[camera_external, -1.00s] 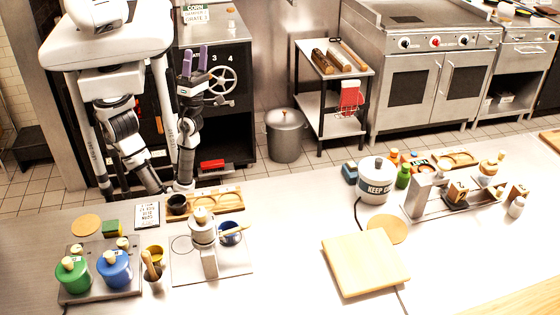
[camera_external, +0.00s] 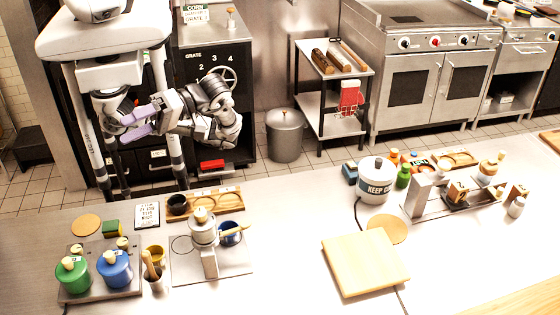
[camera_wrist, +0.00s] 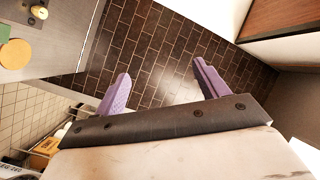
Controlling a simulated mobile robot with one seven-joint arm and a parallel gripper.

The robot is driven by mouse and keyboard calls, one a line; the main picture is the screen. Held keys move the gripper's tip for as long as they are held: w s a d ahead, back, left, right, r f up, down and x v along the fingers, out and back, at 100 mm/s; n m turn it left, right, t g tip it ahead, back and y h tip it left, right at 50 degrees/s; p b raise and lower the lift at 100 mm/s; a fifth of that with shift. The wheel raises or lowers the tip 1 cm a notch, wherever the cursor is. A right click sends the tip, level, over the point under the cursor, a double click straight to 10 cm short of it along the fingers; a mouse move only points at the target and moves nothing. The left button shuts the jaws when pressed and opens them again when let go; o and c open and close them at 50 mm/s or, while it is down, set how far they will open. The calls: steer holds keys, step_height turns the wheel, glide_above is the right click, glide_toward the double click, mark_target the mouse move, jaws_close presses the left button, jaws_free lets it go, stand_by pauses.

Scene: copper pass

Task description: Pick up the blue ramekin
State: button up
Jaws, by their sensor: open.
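A larger lidded blue pot (camera_external: 115,269) stands on a dark tray at the left. My gripper (camera_external: 130,124) has purple fingers, held apart with nothing between them. It is behind the counter in front of my body, well away from the blue vessel. In the wrist view my gripper (camera_wrist: 160,74) is open over the tiled floor; the blue vessel is not visible there.
A wooden rack (camera_external: 215,199) lies behind the device. A cutting board (camera_external: 365,263) lies right of centre. The counter between device and board is clear.

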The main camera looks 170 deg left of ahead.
steer(key=w+a+f+n+y, duration=0.3)
steer(key=a+f+n+y, duration=0.1)
steer(key=a+f+n, duration=0.15)
steer(key=n+g+y+p, duration=0.2)
steer(key=n+g+y, duration=0.1)
steer(key=n+y, duration=0.5)
glide_above(231, 224)
steer(key=a, duration=0.2)
steer(key=shift+n+h, duration=0.35)
steer(key=shift+h, duration=0.15)
steer(key=f, duration=1.9)
steer(key=shift+s+d, duration=0.1)
steer(key=shift+s, duration=0.3)
steer(key=shift+p+x, duration=1.25)
steer(key=shift+x, duration=1.8)
steer(key=shift+s+f, duration=0.1)
steer(key=shift+c, duration=0.3)
steer(key=c, duration=1)
